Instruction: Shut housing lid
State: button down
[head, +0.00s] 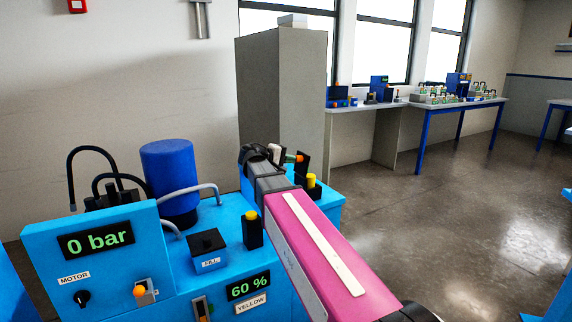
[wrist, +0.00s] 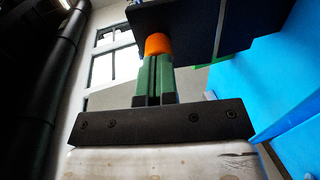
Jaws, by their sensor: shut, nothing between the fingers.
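My gripper (head: 291,157) is at the far right end of the blue machine in the head view, mostly hidden by its own wrist. In the wrist view its green fingers (wrist: 155,72) are shut together with nothing between them. An orange knob (wrist: 157,44) is right at the fingertips, seemingly touching them. It sits by a dark panel (wrist: 205,22), which may be the housing lid. In the head view a dark upright part (head: 302,166) stands just beyond the fingers. My arm and gripper hide much of the housing, so the lid's angle is unclear.
The blue machine carries a 0 bar display (head: 96,239), a blue cylinder (head: 168,178), hoses, a FILL box (head: 207,250) and a black post with a yellow top (head: 252,229). A grey cabinet (head: 281,100) stands behind. Open floor (head: 440,210) lies to the right.

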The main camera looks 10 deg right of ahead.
jog(key=d+y, duration=0.1)
jog(key=w+d+r+g+y, duration=0.1)
jog(key=d+y, duration=0.1)
jog(key=shift+r+y, duration=0.15)
jog(key=shift+y, duration=0.15)
jog(key=d+y, duration=0.1)
jog(key=y, duration=0.1)
jog(key=w+d+g+y, duration=0.1)
jog(key=d+y, duration=0.1)
jog(key=shift+w+d+g, duration=0.1)
jog(key=shift+d+g, duration=0.1)
jog(key=shift+g, duration=0.1)
jog(key=y, duration=0.1)
jog(key=d+y, duration=0.1)
jog(key=d+f, duration=0.1)
jog(key=shift+w+g+y, duration=0.3)
jog(key=shift+g+y, duration=0.1)
jog(key=shift+w+d+f, duration=0.2)
jog(key=shift+d+f, duration=0.35)
jog(key=shift+d, duration=0.1)
jog(key=shift+w+d+f, duration=0.15)
jog(key=shift+d+f, duration=0.4)
jog(key=shift+d, duration=0.1)
